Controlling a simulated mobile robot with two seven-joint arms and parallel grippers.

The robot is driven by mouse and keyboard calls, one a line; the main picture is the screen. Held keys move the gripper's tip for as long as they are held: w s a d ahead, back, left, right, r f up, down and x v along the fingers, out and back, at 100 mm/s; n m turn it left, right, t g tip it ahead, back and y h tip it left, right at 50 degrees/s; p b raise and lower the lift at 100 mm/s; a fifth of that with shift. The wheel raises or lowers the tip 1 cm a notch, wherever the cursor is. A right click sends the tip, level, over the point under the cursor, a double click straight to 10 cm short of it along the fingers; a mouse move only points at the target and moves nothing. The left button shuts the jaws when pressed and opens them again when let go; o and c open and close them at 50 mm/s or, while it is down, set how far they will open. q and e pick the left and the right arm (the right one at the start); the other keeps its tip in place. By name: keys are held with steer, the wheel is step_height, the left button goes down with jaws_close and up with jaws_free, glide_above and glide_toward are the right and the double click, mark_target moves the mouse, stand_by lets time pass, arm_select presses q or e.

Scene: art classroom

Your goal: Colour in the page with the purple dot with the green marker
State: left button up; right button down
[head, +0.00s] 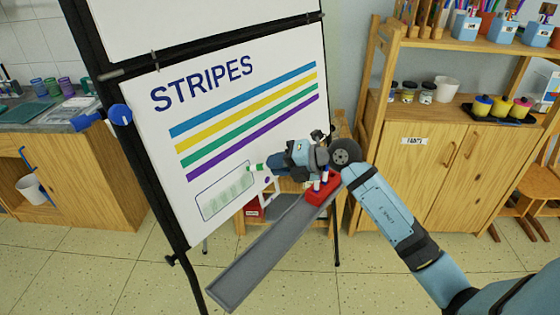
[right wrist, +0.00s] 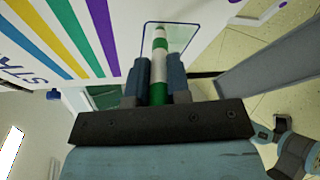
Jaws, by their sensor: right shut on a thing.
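The white page (head: 235,95) headed STRIPES hangs on the easel, with blue, yellow, green and purple stripes. Below them an outlined box (head: 224,194) holds pale green strokes. A small purple dot (head: 267,181) shows right of the box, partly crowded by my gripper. My right gripper (head: 284,164) is shut on the green marker (head: 257,167), whose tip points left at the box's upper right end. In the right wrist view the green and white marker (right wrist: 160,65) sits between the fingers, its tip over the box (right wrist: 182,35). I cannot tell whether it touches. My left gripper is not in view.
A grey easel ledge (head: 262,252) juts out below the page, with a red holder (head: 322,190) on it, close under my right gripper. A wooden cabinet (head: 425,160) stands behind on the right, a counter (head: 60,150) on the left. The floor between is mostly clear.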

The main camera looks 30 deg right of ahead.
steer(key=shift+s+a, duration=0.15)
steer(key=shift+a, duration=0.3)
steer(key=shift+s+a+p, duration=0.2)
steer(key=shift+a+p, duration=0.25)
steer(key=shift+a, duration=0.05)
steer(key=shift+s+a+p, duration=0.2)
steer(key=shift+a+p, duration=0.25)
steer(key=shift+s+a+p, duration=0.3)
steer(key=shift+a+p, duration=0.45)
